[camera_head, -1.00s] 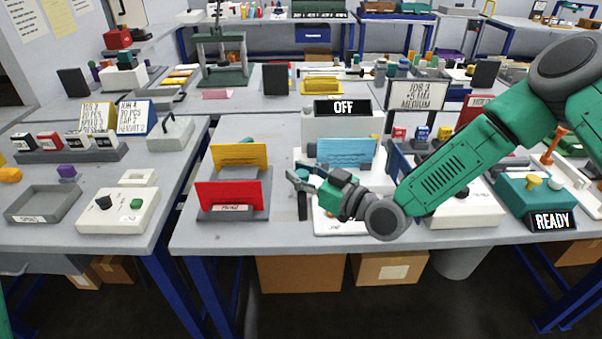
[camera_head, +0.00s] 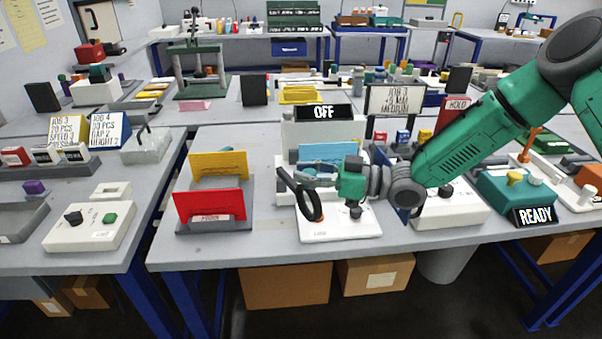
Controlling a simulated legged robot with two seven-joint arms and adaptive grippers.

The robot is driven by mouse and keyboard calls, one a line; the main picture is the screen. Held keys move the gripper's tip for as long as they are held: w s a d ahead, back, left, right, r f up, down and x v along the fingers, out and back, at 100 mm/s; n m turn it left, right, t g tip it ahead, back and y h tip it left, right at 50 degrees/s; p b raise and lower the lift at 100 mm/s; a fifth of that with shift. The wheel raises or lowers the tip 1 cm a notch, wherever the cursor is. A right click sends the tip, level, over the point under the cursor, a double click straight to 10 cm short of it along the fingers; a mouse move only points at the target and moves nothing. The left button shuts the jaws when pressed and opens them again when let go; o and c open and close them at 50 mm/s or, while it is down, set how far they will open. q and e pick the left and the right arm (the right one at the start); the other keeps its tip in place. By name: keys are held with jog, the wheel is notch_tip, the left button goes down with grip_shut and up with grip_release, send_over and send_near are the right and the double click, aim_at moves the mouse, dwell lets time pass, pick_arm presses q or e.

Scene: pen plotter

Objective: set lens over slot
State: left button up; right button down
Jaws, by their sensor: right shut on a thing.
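My right gripper (camera_head: 309,178) reaches in from the right over the white base plate (camera_head: 345,230) and points left. It is shut on a dark, ring-like piece, which looks like the lens (camera_head: 288,182); an orange edge shows on its lower right side. The ring hangs tilted over the left part of the plate. I cannot tell whether it touches the plate. A blue panel (camera_head: 318,153) stands behind the gripper. I cannot make out the slot; the gripper and ring cover part of the plate. My left gripper is not in view.
A rack with a yellow panel (camera_head: 219,165) and a red panel (camera_head: 209,205) stands left of the plate. The box with the OFF display (camera_head: 323,112) is behind it. A white unit (camera_head: 450,210) and the teal READY box (camera_head: 512,192) stand right.

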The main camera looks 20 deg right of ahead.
jog(key=c, duration=1.2)
grip_release()
jog(key=shift+s+f, duration=0.35)
jog(key=shift+s, duration=0.1)
jog(key=shift+d+r, duration=0.1)
jog(key=shift+d, duration=0.1)
jog(key=shift+d, duration=0.1)
jog(key=v, duration=0.7)
jog(key=shift+d, duration=0.25)
